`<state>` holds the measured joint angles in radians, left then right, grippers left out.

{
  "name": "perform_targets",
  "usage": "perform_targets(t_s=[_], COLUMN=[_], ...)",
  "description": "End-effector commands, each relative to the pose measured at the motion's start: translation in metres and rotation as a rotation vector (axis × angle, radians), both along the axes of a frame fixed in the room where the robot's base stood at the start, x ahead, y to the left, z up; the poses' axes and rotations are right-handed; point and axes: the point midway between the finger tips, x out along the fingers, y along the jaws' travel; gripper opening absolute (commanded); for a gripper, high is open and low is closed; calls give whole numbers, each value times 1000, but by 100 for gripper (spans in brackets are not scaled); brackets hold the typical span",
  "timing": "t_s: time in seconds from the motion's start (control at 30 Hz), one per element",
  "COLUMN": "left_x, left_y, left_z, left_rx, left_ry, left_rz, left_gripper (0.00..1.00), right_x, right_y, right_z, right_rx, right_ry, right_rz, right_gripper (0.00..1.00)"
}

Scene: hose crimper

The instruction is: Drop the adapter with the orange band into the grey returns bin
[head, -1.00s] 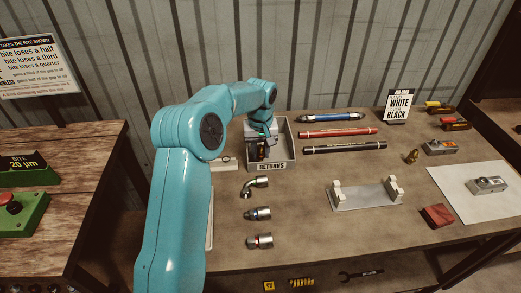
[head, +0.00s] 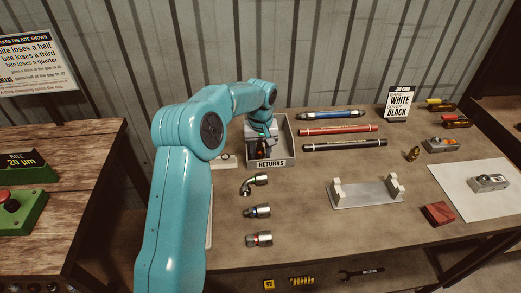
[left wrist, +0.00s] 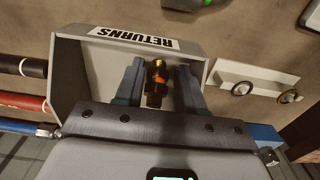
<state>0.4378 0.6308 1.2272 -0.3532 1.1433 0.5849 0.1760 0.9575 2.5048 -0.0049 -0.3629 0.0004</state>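The grey returns bin (head: 273,163) stands at the back of the bench, its label facing front. It also shows in the left wrist view (left wrist: 90,45). My left gripper (head: 262,143) reaches down into the bin. In the left wrist view its two fingers (left wrist: 160,76) stand apart, with visible room beside the adapter. The adapter with the orange band (left wrist: 156,80), brassy at one end and dark at the other, is between or just beyond the fingertips, inside the bin's outline. Whether it rests on the bin floor is hard to tell. My right gripper is out of view.
Several other fittings, such as an elbow (head: 256,182), lie in front of the bin. A metal cradle (head: 365,194) stands further right.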

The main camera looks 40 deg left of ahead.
Motion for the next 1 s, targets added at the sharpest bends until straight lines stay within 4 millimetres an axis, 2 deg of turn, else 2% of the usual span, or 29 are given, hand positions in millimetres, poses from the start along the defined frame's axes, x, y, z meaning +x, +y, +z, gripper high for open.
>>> perform_targets(t_s=[0.1, 0.2, 0.23, 0.5, 0.7, 0.83, 1.0], left_x=[0, 0, 1, 1, 0, -1, -1], left_y=[0, 0, 0, 0, -1, -1, -1], left_z=[5, 20, 21, 86, 121, 131, 132], left_rx=[1, 1, 2, 2, 1, 0, 0], left_ry=[-1, -2, -4, -5, -2, 0, 0], left_rz=[0, 0, 0, 0, 0, 0, 0], left_gripper=[39, 39, 39, 39, 39, 39, 39], right_x=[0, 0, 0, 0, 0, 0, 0], right_y=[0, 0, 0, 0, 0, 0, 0], right_z=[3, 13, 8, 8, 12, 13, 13], right_rx=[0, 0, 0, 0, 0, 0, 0], right_ry=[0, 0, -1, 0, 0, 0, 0], right_rz=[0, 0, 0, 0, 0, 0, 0], right_gripper=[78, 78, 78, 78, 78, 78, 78])
